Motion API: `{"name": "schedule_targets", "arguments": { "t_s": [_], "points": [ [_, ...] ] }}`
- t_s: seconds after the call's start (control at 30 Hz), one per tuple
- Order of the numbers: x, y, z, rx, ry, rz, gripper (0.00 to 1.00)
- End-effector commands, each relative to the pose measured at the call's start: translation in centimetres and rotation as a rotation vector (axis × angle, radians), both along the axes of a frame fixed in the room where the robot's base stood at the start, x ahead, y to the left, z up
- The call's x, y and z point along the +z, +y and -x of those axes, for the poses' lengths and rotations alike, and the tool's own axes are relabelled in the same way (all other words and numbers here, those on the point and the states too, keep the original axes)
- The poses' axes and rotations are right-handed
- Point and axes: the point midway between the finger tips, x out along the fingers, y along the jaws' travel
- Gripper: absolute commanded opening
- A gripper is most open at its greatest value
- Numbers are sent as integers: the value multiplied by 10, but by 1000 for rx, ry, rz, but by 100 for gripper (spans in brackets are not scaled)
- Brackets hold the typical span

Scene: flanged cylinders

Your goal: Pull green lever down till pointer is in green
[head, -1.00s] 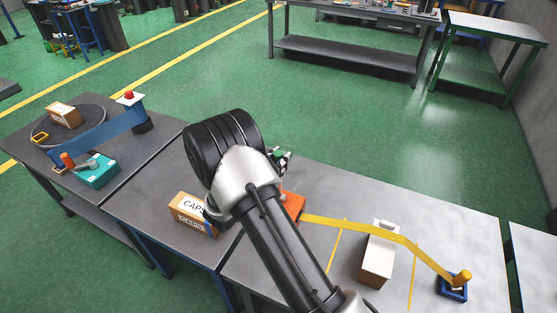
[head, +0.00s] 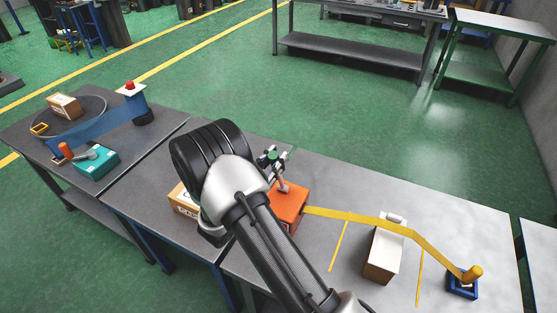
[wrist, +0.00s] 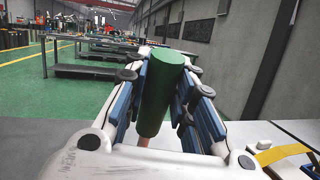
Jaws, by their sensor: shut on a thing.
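The green lever handle (wrist: 162,92) is a thick green cylinder standing slightly tilted between the blue-padded fingers of my gripper (wrist: 165,100) in the wrist view. The fingers are shut on it from both sides. In the head view my gripper (head: 272,159) is above the orange box (head: 287,210), from which the lever's pale stem (head: 281,187) rises. Only a little green shows there between the fingers. The pointer and its green zone cannot be made out; my arm covers part of the box.
A cardboard box (head: 184,200) is partly behind my arm. A teal box (head: 95,163) stands on the left table.

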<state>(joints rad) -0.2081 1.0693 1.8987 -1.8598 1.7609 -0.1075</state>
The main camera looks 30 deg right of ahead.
Motion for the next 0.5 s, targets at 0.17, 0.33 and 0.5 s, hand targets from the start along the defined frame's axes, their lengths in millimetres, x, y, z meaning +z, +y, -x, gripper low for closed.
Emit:
{"name": "schedule_targets", "arguments": {
  "t_s": [0.17, 0.33, 0.5],
  "points": [
    [-1, 1, 1, 1, 0, 3, 0],
    [-1, 1, 1, 1, 1, 1, 25],
    [-1, 1, 1, 1, 0, 2, 36]
  ]
}}
